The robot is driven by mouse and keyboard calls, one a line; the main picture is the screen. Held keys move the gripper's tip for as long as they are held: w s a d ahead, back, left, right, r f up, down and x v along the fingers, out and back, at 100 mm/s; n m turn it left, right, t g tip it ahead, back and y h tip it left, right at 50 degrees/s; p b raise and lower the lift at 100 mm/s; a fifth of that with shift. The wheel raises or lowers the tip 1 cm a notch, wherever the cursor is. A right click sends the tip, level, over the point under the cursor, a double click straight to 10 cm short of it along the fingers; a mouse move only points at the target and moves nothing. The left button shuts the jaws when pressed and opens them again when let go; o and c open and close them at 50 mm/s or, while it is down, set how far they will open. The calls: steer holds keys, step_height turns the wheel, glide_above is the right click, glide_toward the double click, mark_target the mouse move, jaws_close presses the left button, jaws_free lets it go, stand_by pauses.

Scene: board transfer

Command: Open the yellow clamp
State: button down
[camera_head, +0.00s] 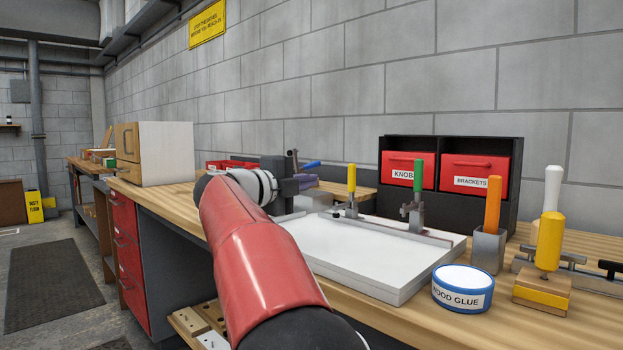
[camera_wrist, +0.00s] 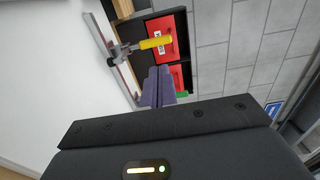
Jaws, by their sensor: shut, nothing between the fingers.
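The yellow clamp (camera_head: 351,180) stands at the back edge of a white board (camera_head: 365,250), its yellow handle upright above a grey metal base. In the wrist view the yellow clamp (camera_wrist: 156,43) shows at upper middle, its handle pointing right in the picture. My gripper (camera_head: 312,182) is left of the clamp in the head view, with a visible gap between them. In the wrist view my gripper (camera_wrist: 158,74) has its fingers together and empty, below the yellow handle in the picture and not visibly touching it.
A green-handled clamp (camera_head: 418,176) stands right of the yellow one. A blue handle (camera_head: 311,163) lies low behind my gripper. Red bins in a black rack (camera_head: 448,149) stand behind. A glue tin (camera_head: 462,290), an orange handle (camera_head: 492,208) and another yellow handle (camera_head: 549,240) are at right.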

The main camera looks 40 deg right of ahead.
mark_target(350, 174)
steer(key=d, duration=0.8)
steer(key=w+d+p, duration=0.1)
steer(key=d, duration=0.2)
steer(key=shift+d, duration=0.4)
steer(key=shift+r, duration=0.1)
